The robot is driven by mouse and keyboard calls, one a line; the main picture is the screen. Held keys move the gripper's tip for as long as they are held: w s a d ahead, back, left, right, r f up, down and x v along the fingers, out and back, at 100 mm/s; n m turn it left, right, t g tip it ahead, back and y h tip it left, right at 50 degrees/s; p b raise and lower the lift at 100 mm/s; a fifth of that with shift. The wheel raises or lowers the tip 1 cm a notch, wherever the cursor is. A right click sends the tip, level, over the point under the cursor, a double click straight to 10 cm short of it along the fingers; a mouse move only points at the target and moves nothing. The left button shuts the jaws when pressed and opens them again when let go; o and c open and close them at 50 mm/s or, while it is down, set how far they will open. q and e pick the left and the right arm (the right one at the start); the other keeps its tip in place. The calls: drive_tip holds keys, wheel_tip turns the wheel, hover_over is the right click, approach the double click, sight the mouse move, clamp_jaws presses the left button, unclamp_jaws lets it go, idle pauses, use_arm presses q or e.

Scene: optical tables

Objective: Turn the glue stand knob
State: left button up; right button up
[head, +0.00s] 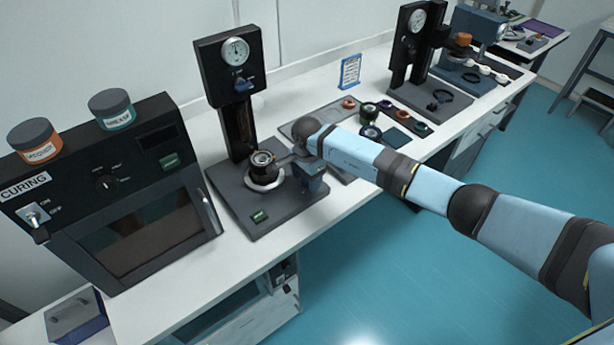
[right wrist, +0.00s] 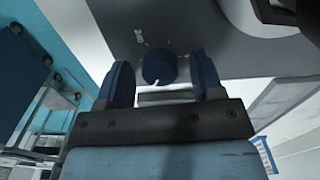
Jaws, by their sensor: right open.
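The glue stand (head: 225,195) is a dark stand with a round gauge and a flat base, on the white bench. In the right wrist view a dark blue round knob (right wrist: 158,68) with a white pointer sits on a grey plate, seemingly the stand's base. My right gripper (head: 312,185) is low over the right part of the base and hides the knob in the head view. Its open fingers (right wrist: 163,80) stand on either side of the knob, with gaps visible. I cannot tell how deep they reach. My left gripper is not in view.
A black lens part (head: 262,160) in a white ring stands on the base close to the gripper. A blue lever (head: 243,84) is below the gauge. The curing oven (head: 110,190) is at left. Small rings and a blue card holder (head: 350,72) are behind my arm.

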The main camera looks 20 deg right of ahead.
drive_tip(key=c, duration=0.9)
drive_tip(key=shift+m, duration=0.3)
